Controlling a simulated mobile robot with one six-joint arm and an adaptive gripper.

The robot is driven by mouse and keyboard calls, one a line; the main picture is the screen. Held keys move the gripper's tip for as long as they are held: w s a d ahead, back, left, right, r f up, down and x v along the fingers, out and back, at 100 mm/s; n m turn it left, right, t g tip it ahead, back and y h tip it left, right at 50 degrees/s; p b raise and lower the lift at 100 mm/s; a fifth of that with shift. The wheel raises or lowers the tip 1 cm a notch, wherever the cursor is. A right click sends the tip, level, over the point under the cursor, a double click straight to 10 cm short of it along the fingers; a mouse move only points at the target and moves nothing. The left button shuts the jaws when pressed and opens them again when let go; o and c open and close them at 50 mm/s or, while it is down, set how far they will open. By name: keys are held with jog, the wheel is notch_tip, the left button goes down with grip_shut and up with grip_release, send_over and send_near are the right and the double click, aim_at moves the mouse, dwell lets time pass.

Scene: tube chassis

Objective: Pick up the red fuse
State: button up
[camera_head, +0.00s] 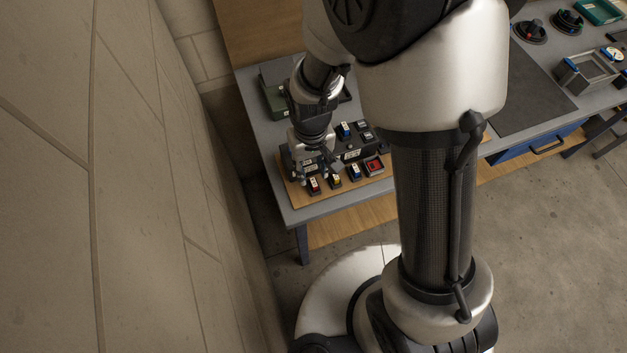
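The red fuse (314,187) is a small block with a pale top, at the front left of a wooden board (345,193) on the grey workbench. My gripper (315,176) points down just behind and above it in the picture. Its two fingers look spread apart, one toward each side of the fuse. I cannot tell whether they touch it or how high they are above it. A yellow fuse (336,181) and a blue fuse (354,175) sit in a row to its right.
A red tray (374,168) stands right of the fuses. Another blue fuse (345,130) and dark blocks stand behind. A green box (274,103) is at the back left. A wall (150,180) runs close on the left. A dark mat (535,85) lies clear on the right.

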aim_at(314, 183)
jog(key=f, duration=0.2)
jog(key=f+b, duration=0.1)
jog(key=f, duration=0.2)
jog(key=f+b, duration=0.1)
jog(key=f, duration=0.1)
jog(key=shift+d+f, duration=0.2)
jog(key=shift+d, duration=0.15)
grip_shut()
